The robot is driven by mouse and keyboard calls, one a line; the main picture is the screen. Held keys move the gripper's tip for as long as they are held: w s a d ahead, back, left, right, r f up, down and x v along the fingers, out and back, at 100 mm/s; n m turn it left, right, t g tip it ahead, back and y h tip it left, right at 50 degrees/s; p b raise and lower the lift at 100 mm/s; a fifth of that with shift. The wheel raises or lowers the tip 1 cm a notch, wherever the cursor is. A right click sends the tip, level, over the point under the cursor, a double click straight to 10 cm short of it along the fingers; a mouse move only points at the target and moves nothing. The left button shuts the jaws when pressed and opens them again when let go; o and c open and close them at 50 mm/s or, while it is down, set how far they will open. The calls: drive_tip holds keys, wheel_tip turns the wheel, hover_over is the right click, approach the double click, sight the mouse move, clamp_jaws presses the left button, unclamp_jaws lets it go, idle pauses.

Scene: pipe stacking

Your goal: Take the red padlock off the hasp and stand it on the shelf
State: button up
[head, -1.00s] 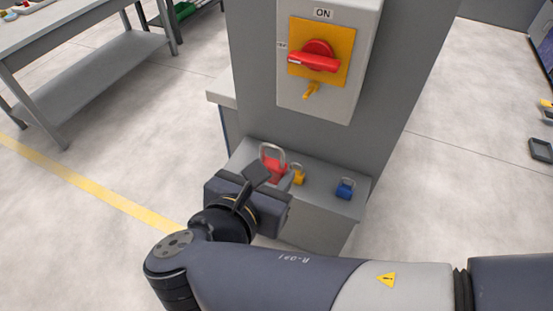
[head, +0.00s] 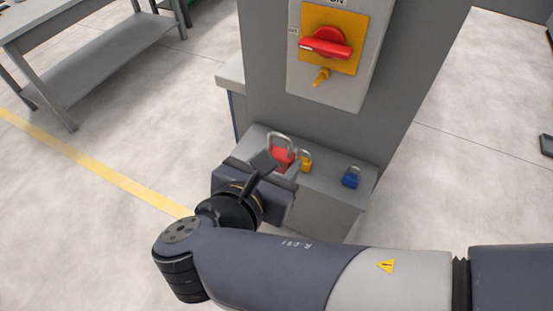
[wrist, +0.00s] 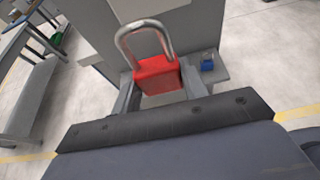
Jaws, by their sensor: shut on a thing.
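The red padlock (head: 283,156) is upright with its metal shackle on top, at the left part of the shelf (head: 330,185) in the head view. In the wrist view the red padlock (wrist: 157,76) sits between the fingers of my gripper (wrist: 160,92), which is shut on its body. The shackle looks free of any hasp. The gripper also shows in the head view (head: 279,167), at the shelf's left front. The hasp (head: 321,76) is the yellow piece under the red switch handle, and no padlock hangs on it. I cannot tell whether the padlock's base touches the shelf.
A yellow padlock (head: 306,161) stands close to the right of the red one. A blue padlock (head: 352,177) stands near the shelf's right end. The switch box (head: 335,50) is on the grey post above. A grey workbench (head: 90,60) is at the left.

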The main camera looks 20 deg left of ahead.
drive_tip(key=s+p, duration=0.2)
drive_tip(key=s, duration=0.5)
drive_tip(key=shift+s+a, duration=0.2)
drive_tip(key=shift+a, duration=0.1)
idle(0.7)
